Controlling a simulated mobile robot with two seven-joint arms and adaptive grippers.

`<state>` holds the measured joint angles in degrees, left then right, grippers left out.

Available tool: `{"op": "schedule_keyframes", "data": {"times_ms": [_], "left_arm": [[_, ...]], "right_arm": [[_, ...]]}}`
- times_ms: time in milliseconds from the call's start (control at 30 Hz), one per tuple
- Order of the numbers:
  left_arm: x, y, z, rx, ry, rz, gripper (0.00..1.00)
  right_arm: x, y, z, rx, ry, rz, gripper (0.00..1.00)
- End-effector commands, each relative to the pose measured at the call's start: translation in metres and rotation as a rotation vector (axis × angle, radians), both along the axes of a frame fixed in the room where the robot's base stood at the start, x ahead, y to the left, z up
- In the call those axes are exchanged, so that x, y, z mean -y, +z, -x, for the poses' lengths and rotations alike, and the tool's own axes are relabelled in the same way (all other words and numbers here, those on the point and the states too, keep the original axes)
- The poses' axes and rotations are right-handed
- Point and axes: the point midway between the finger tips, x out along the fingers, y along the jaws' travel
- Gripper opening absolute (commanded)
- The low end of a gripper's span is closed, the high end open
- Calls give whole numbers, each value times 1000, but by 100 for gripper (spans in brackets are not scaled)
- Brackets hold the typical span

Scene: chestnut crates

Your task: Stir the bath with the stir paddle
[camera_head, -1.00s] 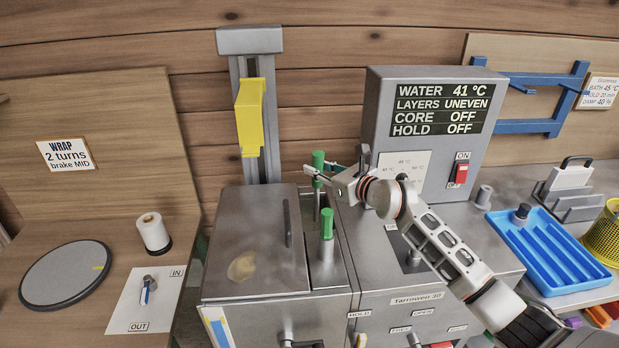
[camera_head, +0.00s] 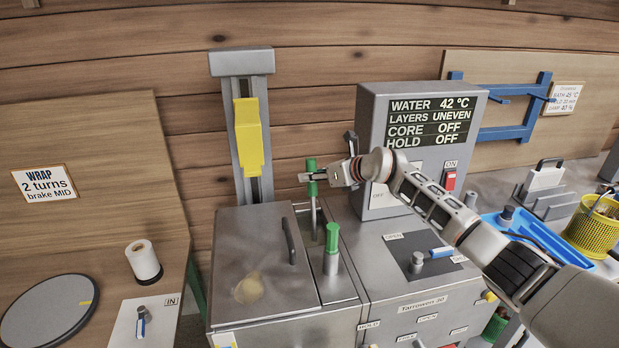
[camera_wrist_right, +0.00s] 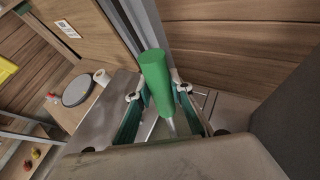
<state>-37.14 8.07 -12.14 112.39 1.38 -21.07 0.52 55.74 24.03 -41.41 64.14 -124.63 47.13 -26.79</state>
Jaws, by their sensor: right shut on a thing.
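The stir paddle has a green handle (camera_head: 311,188) on a thin metal shaft, upright over the slot at the right of the bath lid. My right gripper (camera_head: 312,177) is shut on this handle; in the right wrist view the green handle (camera_wrist_right: 156,82) stands between the two fingers. The paddle's lower end is hidden in the slot. The bath (camera_head: 245,295) is a grey metal tank with a closed, stained lid. A second green-handled tool (camera_head: 332,238) stands upright in front of the held one. My left gripper is out of view.
The display (camera_head: 432,122) reads water 42 °C, layers uneven, core off, hold off. A grey post (camera_head: 229,75) with a yellow part (camera_head: 249,138) rises behind the bath. A blue tray (camera_head: 540,229) and yellow basket (camera_head: 595,225) are right. A turntable (camera_head: 45,312) is left.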

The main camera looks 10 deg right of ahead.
Motion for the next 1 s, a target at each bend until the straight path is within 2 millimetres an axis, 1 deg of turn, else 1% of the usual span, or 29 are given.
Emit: {"op": "schedule_keyframes", "data": {"times_ms": [133, 400, 833, 867, 900, 933, 1000], "left_arm": [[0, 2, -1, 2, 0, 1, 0], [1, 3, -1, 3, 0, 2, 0], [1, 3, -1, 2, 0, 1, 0], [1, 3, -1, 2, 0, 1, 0], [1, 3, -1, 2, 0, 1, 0], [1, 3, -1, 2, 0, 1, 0], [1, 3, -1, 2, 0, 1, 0]], "right_arm": [[1, -1, -5, -44, -1, 1, 0], [0, -5, -9, -95, 0, 0, 0], [1, -6, -9, -102, 0, 1, 0], [1, -6, -9, -102, 0, 1, 26], [1, -6, -9, -102, 0, 1, 36], [1, -6, -9, -102, 0, 1, 38], [0, -6, -9, -102, 0, 1, 38]]}}
